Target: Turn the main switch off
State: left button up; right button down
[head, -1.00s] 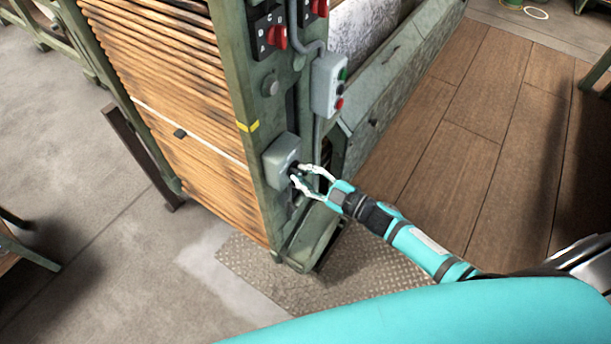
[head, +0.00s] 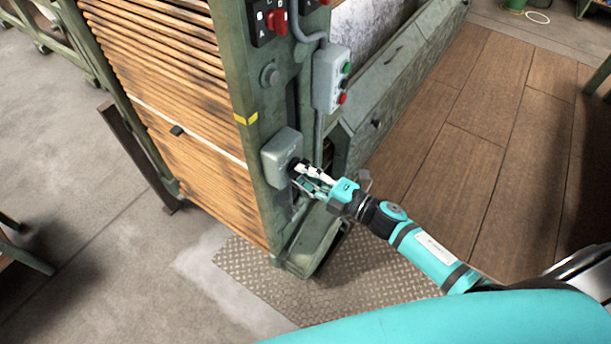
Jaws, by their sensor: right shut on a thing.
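The main switch is a grey box (head: 281,155) low on the green machine post, with a dark knob on its right-hand face. My right gripper (head: 299,172) is at that face, its fingers shut on the knob. The fingers hide most of the knob, so its angle cannot be read. My left gripper is not in view.
Above on the post are red rotary switches (head: 279,22) on a black plate and a grey button box (head: 331,80) with green, black and red buttons. A slatted wooden stack (head: 180,110) fills the left side. Wooden floor (head: 470,130) at the right is clear.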

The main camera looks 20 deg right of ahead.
jog(key=shift+f+n, duration=0.1)
jog(key=shift+n, duration=0.5)
jog(key=c, duration=1.3)
grip_release()
jog(key=shift+c, duration=0.2)
jog(key=v, duration=1.2)
jog(key=s+d+f+m+g+h, duration=0.1)
jog(key=s+d+f+m+h, duration=0.3)
jog(key=f, duration=0.6)
jog(key=s+d+f+m+g+h, duration=0.1)
jog(key=d+f+m+g+h, duration=0.15)
jog(key=f+m, duration=0.55)
jog(key=s+d+f+m+h, duration=0.2)
jog(key=s+f+m+h, duration=0.1)
jog(key=f, duration=0.9)
jog(key=s+a+f+m+g, duration=0.2)
jog(key=s+f, duration=0.3)
jog(key=s, duration=0.3)
jog(key=s+a+f+m+g+h, duration=0.1)
jog(key=s+a+f+m+g, duration=0.1)
jog(key=s+f, duration=0.4)
jog(key=s+a+f+m+g, duration=0.3)
jog(key=s+f+m+g, duration=0.1)
jog(key=s, duration=0.7)
jog(key=shift+f+g, duration=0.75)
jog(key=shift+g, duration=0.1)
